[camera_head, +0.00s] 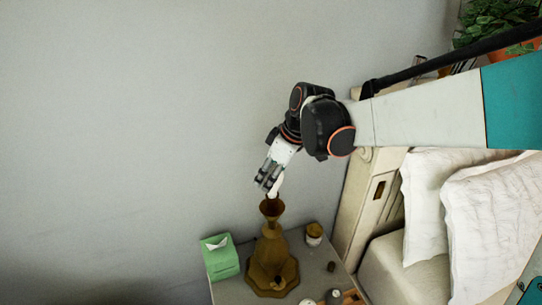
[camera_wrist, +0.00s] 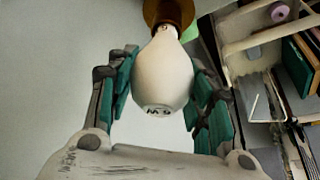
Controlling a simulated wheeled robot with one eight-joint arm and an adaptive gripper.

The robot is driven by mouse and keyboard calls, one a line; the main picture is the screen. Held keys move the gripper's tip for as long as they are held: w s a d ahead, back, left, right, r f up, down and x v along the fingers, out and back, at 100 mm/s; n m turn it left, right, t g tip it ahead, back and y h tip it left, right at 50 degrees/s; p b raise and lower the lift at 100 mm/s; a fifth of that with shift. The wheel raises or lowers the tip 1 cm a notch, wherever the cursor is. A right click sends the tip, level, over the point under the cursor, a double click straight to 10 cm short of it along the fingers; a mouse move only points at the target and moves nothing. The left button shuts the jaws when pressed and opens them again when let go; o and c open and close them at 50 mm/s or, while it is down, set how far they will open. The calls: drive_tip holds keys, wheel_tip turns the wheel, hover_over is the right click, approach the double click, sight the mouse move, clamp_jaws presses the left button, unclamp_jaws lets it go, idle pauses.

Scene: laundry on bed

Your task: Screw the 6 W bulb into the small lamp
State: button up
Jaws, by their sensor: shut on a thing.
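The white bulb (camera_wrist: 163,80) sits between the two fingers of my gripper (camera_wrist: 162,68) in the wrist view, with "6 W" printed upside down on its rounded end. My gripper (camera_head: 268,181) is shut on it. The small lamp (camera_head: 270,245) is brown and stands upright on the nightstand in the head view, with a flared top. My gripper points down just above that top. In the wrist view the bulb's narrow end meets the brown lamp part (camera_wrist: 168,12). I cannot tell whether its thread is inside the socket.
A green tissue box (camera_head: 222,262) stands left of the lamp on the grey nightstand (camera_head: 312,268). A small cup (camera_head: 314,233) and several small items stand to its right. The bed's headboard (camera_head: 370,205) and white pillows (camera_head: 490,225) are on the right. The wall side is clear.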

drive_tip(key=m+t, duration=0.1)
drive_tip(key=m, duration=0.2)
drive_tip(key=shift+s+r+h, duration=0.1)
drive_tip(key=shift+s+h, duration=0.05)
drive_tip(key=shift+h, duration=0.15)
drive_tip(key=shift+w+d+m+t+h, duration=0.1)
drive_tip(key=shift+m+t+h, duration=0.2)
drive_tip(key=shift+m, duration=0.65)
drive_tip(key=shift+w+d+m+t+h, duration=0.1)
drive_tip(key=shift+m+t+h, duration=0.15)
drive_tip(key=shift+m, duration=0.7)
drive_tip(key=shift+m+h, duration=0.35)
drive_tip(key=shift+m, duration=0.45)
drive_tip(key=shift+d+m+h, duration=0.1)
drive_tip(key=shift+m+h, duration=0.2)
drive_tip(key=shift+m, duration=0.7)
